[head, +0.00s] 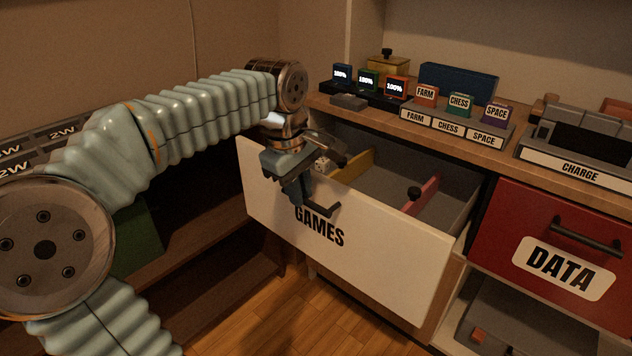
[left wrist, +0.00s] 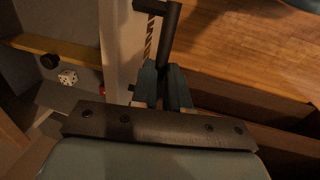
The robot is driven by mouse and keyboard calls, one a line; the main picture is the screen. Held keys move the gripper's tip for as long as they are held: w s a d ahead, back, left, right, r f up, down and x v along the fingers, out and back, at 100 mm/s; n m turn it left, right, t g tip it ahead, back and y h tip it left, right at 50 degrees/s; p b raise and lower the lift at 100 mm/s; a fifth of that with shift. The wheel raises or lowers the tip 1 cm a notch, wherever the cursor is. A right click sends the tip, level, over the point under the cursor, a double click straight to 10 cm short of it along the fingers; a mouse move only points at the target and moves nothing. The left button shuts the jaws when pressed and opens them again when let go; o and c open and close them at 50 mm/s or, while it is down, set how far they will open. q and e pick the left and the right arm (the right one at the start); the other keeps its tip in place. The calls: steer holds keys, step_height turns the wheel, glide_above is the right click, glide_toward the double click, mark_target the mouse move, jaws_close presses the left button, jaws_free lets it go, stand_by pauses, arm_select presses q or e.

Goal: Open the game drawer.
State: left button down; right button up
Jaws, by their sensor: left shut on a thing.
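The game drawer (head: 377,262) has a cream front marked GAMES and stands pulled out from the cabinet, its inside showing. Inside are a yellow divider (head: 357,167) and a pink divider (head: 422,196) with a dark knob. My left gripper (head: 306,194) is at the drawer front, over the dark handle (head: 326,209). In the left wrist view, the fingers of my left gripper (left wrist: 170,88) are shut on the handle bar (left wrist: 169,38). A white die (left wrist: 68,77) lies in the drawer near the yellow divider. My right gripper is not in view.
A red DATA drawer (head: 510,216) is shut at the right. The counter above holds small FARM, CHESS and SPACE blocks on a labelled stand (head: 450,128), lit 100% devices and a CHARGE dock (head: 580,168). Wooden floor (head: 300,315) lies clear below the drawer.

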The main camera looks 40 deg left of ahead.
arm_select(q)
steer(key=shift+s, duration=1.5)
steer(key=c, duration=1.1)
jaws_free()
steer(key=shift+a, duration=0.1)
steer(key=s+r+p, duration=0.1)
steer(key=r, duration=0.3)
steer(key=r+p, duration=0.1)
steer(key=r, duration=0.4)
steer(key=s+r, duration=0.1)
steer(key=r, duration=0.3)
steer(key=shift+s+a+r+p, duration=0.1)
steer(key=shift+s+r+p, duration=0.2)
steer(key=shift+p, duration=0.1)
steer(key=shift+s+f, duration=0.1)
